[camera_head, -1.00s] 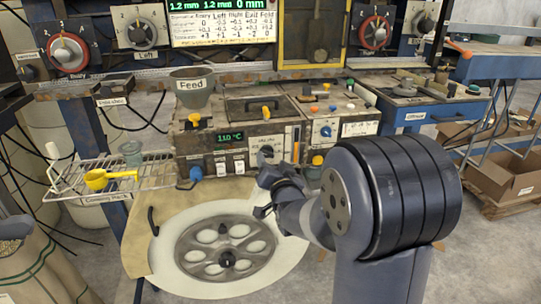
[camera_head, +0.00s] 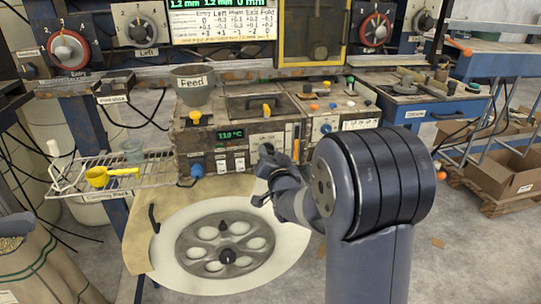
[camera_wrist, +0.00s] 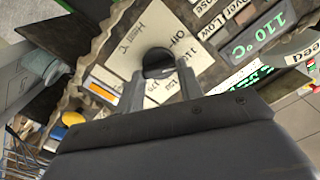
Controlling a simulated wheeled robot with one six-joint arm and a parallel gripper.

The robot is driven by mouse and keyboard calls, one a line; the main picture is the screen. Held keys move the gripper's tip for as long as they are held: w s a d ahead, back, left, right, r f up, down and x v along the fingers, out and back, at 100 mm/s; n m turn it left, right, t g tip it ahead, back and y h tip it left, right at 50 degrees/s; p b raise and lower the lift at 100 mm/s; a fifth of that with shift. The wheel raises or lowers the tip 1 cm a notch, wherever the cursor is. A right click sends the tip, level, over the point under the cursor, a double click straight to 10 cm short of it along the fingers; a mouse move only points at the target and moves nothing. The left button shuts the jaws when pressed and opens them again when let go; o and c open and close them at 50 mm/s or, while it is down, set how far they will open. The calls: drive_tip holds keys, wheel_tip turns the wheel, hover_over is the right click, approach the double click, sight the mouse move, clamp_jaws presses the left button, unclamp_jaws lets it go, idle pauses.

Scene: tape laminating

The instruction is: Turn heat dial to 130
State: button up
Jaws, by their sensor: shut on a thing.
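The heat dial is a black knob (camera_wrist: 158,62) on a pale plate marked "Heat °C" with numbers around it, seen upside down in the wrist view. My gripper (camera_wrist: 160,82) is shut on the dial, one finger on each side. In the head view my gripper (camera_head: 268,160) reaches the front panel of the machine and mostly hides the dial. The green display (camera_wrist: 262,35) beside the dial reads 110 °C; it also shows in the head view (camera_head: 230,134). The dial's exact pointer mark is hard to read.
A round reel (camera_head: 226,248) lies in front of the machine. A wire rack with a yellow scoop (camera_head: 98,177) stands at the left.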

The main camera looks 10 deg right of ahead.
drive_tip(key=shift+c, duration=1.3)
drive_tip(key=shift+f+b, duration=0.1)
drive_tip(key=shift+b, duration=0.25)
drive_tip(key=m+b, duration=0.3)
drive_tip(key=b, duration=0.1)
drive_tip(key=shift+f, duration=0.2)
drive_tip(key=shift+d+r+m+b, duration=0.1)
drive_tip(key=shift+r+m+b, duration=0.05)
drive_tip(key=shift+m+b, duration=1.95)
drive_tip(key=shift+m+p, duration=0.3)
drive_tip(key=shift+m, duration=0.1)
drive_tip(key=o, duration=1)
drive_tip(key=shift+s, duration=0.1)
